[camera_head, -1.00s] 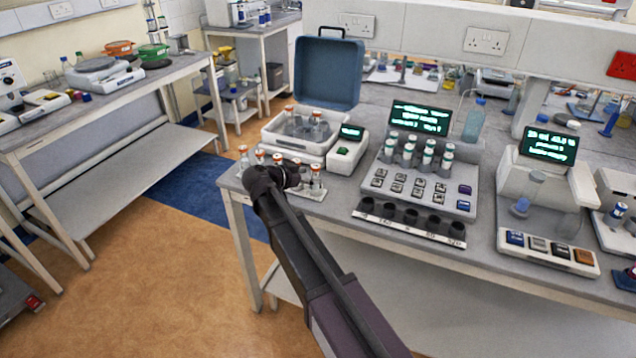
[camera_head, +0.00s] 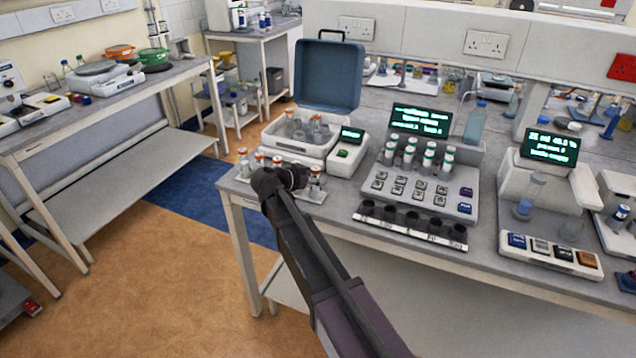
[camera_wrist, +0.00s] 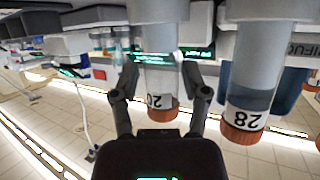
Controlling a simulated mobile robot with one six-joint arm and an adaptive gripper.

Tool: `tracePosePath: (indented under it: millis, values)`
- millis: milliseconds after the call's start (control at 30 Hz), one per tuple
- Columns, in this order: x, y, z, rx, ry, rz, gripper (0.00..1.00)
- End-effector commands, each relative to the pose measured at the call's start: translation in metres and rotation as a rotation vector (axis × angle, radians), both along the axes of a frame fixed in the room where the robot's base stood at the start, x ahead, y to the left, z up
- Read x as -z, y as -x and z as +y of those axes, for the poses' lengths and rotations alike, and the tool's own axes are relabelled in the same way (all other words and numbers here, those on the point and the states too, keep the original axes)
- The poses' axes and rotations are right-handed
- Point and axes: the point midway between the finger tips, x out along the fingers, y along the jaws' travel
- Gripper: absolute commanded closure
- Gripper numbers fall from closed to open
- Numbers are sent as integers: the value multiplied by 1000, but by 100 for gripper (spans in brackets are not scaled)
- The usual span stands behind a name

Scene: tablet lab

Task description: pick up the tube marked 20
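The tube marked 20 (camera_wrist: 160,85) has an orange-brown cap and a white label, and hangs upside down in the wrist view. My gripper (camera_wrist: 160,72) is open, with one finger on each side of this tube and small gaps showing. A tube marked 28 (camera_wrist: 250,90), with the same cap colour, is close on the right in that view. In the head view my gripper (camera_head: 297,179) is at the row of orange-capped tubes (camera_head: 259,160) on the bench's left front edge. It hides part of the row, and the numbers are too small to read there.
Further right is a console (camera_head: 425,185) with white-capped tubes and a strip of dark holes (camera_head: 408,222) in front.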

Motion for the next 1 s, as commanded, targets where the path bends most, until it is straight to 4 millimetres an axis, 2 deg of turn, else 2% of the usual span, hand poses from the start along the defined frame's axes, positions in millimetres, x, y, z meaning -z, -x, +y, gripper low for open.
tracePosePath:
  millis: [33, 100, 133, 633, 1000]
  values:
    - [0, 0, 0, 0, 0, 0, 71]
    - [0, 0, 0, 0, 0, 0, 92]
    - [0, 0, 0, 0, 0, 0, 97]
    - [-3, 0, 0, 1, 0, 0, 97]
    - [-26, 0, -1, 1, 0, 0, 97]
